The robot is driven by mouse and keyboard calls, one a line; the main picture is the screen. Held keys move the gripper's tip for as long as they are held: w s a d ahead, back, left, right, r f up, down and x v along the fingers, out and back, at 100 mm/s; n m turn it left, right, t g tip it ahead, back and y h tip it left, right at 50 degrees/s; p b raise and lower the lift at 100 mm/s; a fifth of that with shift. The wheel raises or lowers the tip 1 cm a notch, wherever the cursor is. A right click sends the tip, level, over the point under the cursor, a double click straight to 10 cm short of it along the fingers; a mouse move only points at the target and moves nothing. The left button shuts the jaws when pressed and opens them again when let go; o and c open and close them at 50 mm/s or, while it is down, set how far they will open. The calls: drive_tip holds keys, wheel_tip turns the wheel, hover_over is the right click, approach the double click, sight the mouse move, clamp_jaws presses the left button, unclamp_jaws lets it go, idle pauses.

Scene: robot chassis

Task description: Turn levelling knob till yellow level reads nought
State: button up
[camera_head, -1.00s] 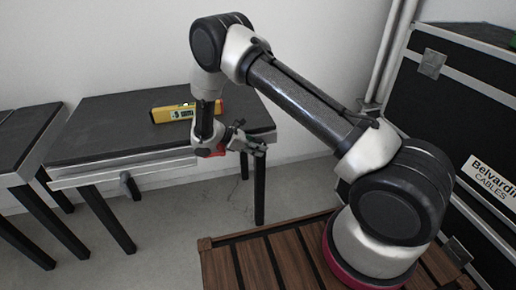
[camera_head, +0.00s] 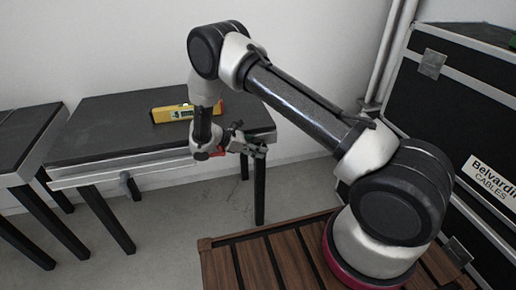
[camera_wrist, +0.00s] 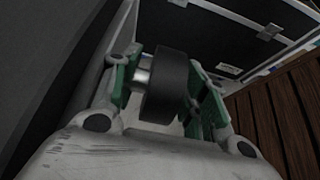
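The yellow level (camera_head: 188,111) lies on the dark table top (camera_head: 110,125), near its back. Its small display shows a dark figure on green, too small to read surely. My gripper (camera_head: 254,148) is at the table's right front corner in the head view. In the wrist view a black round knob (camera_wrist: 166,88) on a short metal shaft (camera_wrist: 141,78) sits between the green-padded fingers of my gripper (camera_wrist: 165,95). The fingers stand apart on both sides of it, with a gap showing on the left. Whether the right finger touches it is unclear.
Another dark table (camera_head: 22,140) stands at the left. A large black case (camera_head: 455,110) stands at the right, near my arm. The grey floor between is clear.

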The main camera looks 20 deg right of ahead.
drive_tip(key=v, duration=1.2)
